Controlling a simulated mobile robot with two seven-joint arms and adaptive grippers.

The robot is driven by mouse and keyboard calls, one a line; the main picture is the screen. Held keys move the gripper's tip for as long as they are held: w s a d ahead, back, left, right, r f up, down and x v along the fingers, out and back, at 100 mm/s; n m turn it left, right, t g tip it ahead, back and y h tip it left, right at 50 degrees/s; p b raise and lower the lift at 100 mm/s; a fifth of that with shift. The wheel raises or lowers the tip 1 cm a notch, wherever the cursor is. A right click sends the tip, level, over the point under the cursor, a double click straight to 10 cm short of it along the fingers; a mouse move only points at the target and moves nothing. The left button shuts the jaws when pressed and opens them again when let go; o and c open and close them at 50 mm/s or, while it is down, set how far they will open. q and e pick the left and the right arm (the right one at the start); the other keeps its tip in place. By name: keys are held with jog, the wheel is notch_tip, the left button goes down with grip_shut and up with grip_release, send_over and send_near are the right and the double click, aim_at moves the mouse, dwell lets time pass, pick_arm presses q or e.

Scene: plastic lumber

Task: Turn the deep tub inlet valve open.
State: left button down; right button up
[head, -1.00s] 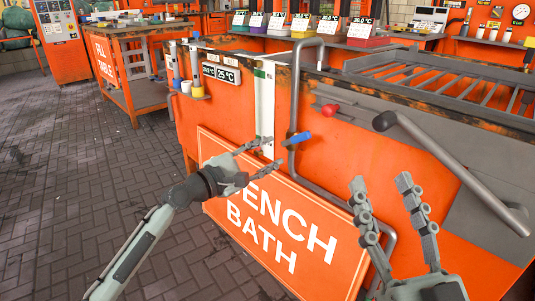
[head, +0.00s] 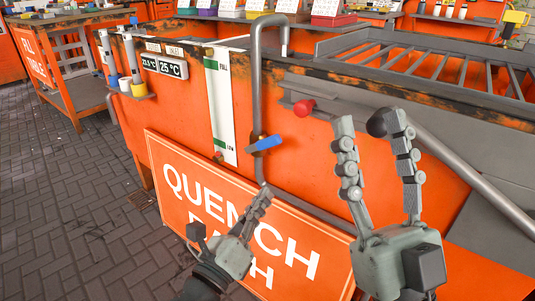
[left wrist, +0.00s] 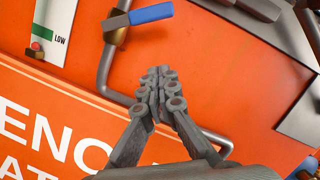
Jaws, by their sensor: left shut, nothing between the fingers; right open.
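A valve with a blue lever (head: 266,143) sits on the grey inlet pipe (head: 257,90) at the front of the orange tub (head: 180,110). The lever points right and slightly up, across the pipe. It also shows at the top of the left wrist view (left wrist: 152,14). No label is readable on the valve. My left gripper (head: 265,196) is shut and empty, below the lever and apart from it, in front of the quench bath sign (head: 185,205). In the left wrist view its closed fingertips (left wrist: 158,73) point toward the orange panel. My right gripper (head: 366,122) is open and empty, right of the lever.
A red knob (head: 303,107) is right of the pipe, left of my right fingers. A thick grey handle bar (head: 470,180) slopes down to the right behind my right gripper. A level gauge (head: 220,105) stands left of the pipe. Brick floor at left is clear.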

aim_at(261, 145)
pick_arm(q)
jog(key=w+d+r+p, duration=0.1)
jog(key=w+r+p, duration=0.3)
jog(key=w, duration=0.3)
jog(key=shift+w+r, duration=0.2)
jog(key=shift+r, duration=0.05)
pick_arm(e)
jog(key=w+f+g+h, duration=0.1)
jog(key=w+f+g, duration=0.1)
jog(key=f+g, duration=0.2)
jog(key=w+a+f+g+h, duration=0.1)
jog(key=w+f+g, duration=0.2)
jog(key=f, duration=0.4)
jog(key=shift+w+a+g+h, duration=0.25)
jog(key=shift+w+g+h, duration=0.05)
jog(key=shift+g, duration=0.4)
pick_arm(q)
jog(key=shift+d, duration=0.1)
